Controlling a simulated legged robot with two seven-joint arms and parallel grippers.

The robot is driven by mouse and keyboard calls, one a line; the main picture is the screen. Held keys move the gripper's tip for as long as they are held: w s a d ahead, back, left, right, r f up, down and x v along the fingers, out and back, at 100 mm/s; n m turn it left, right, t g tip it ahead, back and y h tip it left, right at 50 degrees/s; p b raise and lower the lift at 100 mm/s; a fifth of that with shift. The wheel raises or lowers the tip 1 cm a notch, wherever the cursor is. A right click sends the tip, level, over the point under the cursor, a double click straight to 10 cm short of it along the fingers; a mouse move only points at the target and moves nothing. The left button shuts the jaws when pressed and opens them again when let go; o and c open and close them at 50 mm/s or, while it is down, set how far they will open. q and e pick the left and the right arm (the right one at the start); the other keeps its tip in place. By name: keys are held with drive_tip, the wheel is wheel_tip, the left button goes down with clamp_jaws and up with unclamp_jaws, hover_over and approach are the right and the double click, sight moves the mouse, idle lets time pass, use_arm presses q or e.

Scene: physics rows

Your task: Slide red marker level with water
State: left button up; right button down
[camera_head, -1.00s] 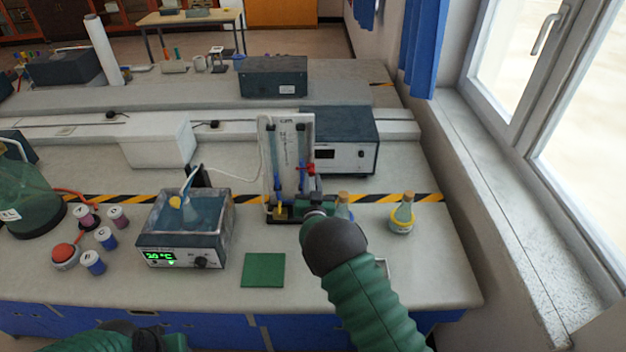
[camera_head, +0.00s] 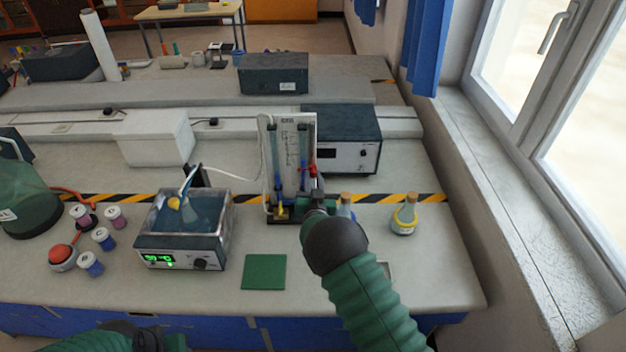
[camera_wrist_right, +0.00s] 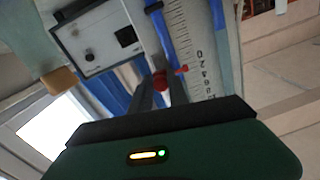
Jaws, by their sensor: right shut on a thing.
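The white board with two upright glass tubes (camera_head: 298,140) stands on the bench, blue water (camera_head: 277,180) in the lower part of the tubes. The red marker (camera_head: 313,169) sits at the right tube. In the right wrist view, the red marker (camera_wrist_right: 160,82) is between the fingertips of my right gripper (camera_wrist_right: 153,84), which is shut on it beside the printed scale (camera_wrist_right: 200,45). Blue shows along the tube (camera_wrist_right: 178,40) there; the exact water level is hard to tell. In the head view my right arm hides part of the stand's base.
A water bath (camera_head: 183,245) with a lit display stands left of the board. Two corked flasks (camera_head: 405,215) stand to the right. A grey instrument box (camera_head: 345,135) is behind.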

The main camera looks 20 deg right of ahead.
idle(0.4)
wheel_tip(320, 180, up, 3)
drive_tip(key=shift+p, duration=0.35)
drive_tip(key=c, duration=1.3)
unclamp_jaws()
drive_tip(key=shift+f, duration=0.1)
drive_tip(key=shift+o, duration=0.2)
drive_tip(key=b+v, duration=0.2)
drive_tip(key=v, duration=1.4)
drive_tip(key=shift+s+a+b, duration=0.2)
drive_tip(key=shift+s+b, duration=0.15)
drive_tip(key=shift+b, duration=0.05)
